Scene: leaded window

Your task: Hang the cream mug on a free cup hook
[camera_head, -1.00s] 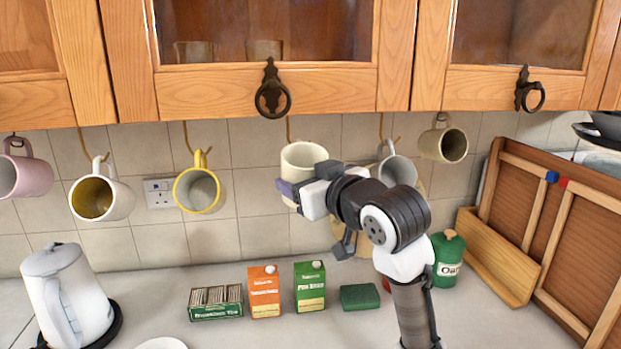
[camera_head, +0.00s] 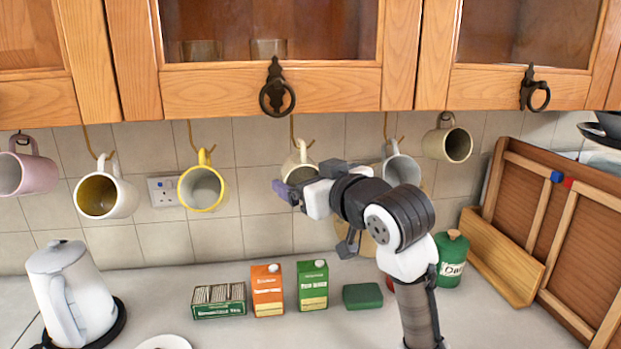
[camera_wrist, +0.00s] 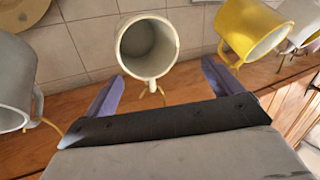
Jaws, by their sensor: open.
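The cream mug (camera_head: 299,168) hangs by its handle from a brass cup hook (camera_head: 293,133) under the cabinet, near the middle. It is tilted with its mouth facing out, partly hidden behind my gripper. In the wrist view the cream mug (camera_wrist: 148,50) lies ahead of the fingertips, its handle at the hook. My gripper (camera_head: 287,190) is just below and in front of the mug. In the wrist view my gripper (camera_wrist: 162,70) is open, with the purple fingers apart and nothing held between them.
Close neighbours on hooks are a yellow mug (camera_head: 203,188) to the left and a grey mug (camera_head: 401,168) to the right. A white-and-ochre mug (camera_head: 104,197), a pink mug (camera_head: 22,174) and another cream mug (camera_head: 447,144) also hang. Cartons (camera_head: 267,290) stand on the counter below.

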